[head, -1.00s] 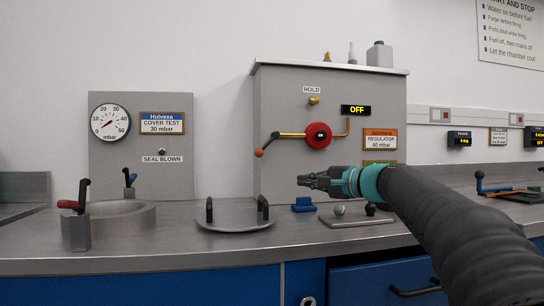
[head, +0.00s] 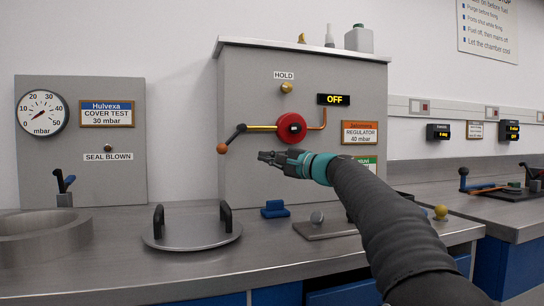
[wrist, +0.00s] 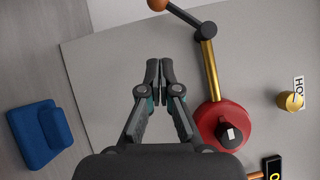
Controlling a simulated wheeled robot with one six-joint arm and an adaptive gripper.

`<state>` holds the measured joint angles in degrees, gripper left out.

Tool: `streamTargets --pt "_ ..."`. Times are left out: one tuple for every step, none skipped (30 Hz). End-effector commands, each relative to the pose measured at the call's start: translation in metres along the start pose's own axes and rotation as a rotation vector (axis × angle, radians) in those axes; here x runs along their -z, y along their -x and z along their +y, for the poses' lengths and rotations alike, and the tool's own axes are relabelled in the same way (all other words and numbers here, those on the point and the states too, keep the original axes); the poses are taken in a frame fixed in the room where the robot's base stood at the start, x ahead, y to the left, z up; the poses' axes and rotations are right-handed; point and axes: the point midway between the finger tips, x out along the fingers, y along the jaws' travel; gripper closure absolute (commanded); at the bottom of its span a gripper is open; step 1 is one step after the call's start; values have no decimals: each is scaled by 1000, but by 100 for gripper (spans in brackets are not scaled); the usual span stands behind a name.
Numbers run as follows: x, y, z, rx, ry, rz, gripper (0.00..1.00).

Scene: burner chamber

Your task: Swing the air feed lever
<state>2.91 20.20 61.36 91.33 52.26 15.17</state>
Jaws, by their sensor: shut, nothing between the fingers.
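A lever arm with an orange ball end (head: 222,149) and a dark crank (head: 237,135) sits on the face of a grey cabinet. A brass rod (head: 262,127) joins it to a red round hub (head: 292,128). No label reading air feed is legible. My gripper (head: 265,157) is shut and empty, right of the ball and below the rod in the head view. In the wrist view my gripper (wrist: 160,66) points towards the orange ball (wrist: 157,4), with the brass rod (wrist: 209,68) and red hub (wrist: 222,124) to its right. A gap shows between fingertips and lever.
A gauge panel (head: 130,165) stands at left. A round lid with two handles (head: 190,235), a blue block (head: 275,209) and a plate with a knob (head: 325,229) lie on the bench below my gripper. A brass HOLD knob (head: 287,87) is above the hub.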

Motion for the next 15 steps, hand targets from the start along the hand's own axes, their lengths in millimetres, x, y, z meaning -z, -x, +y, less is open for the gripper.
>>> streamTargets --pt "-1 -12 -2 -1 -1 -2 100" --pt "-1 -17 -2 -1 -1 -2 100" --pt "-1 -25 -2 -1 -1 -2 100" --pt "-1 -30 -2 -1 0 -2 100" --pt "0 -36 -2 -1 -1 -1 100" --pt "0 -43 -2 -1 0 -1 100" --pt "0 -48 -3 -1 0 -1 100" --pt "1 -54 -2 -1 -1 0 100" --pt "1 -60 -3 0 0 1 100" --pt "0 -65 -2 -1 0 1 100" --pt "-5 -67 -2 0 1 0 100" --pt "-10 -71 -2 0 0 1 100" --pt "-12 -73 -2 0 1 1 100" --pt "-14 -75 -2 0 1 2 100" --pt "-17 -78 -2 0 1 3 100"
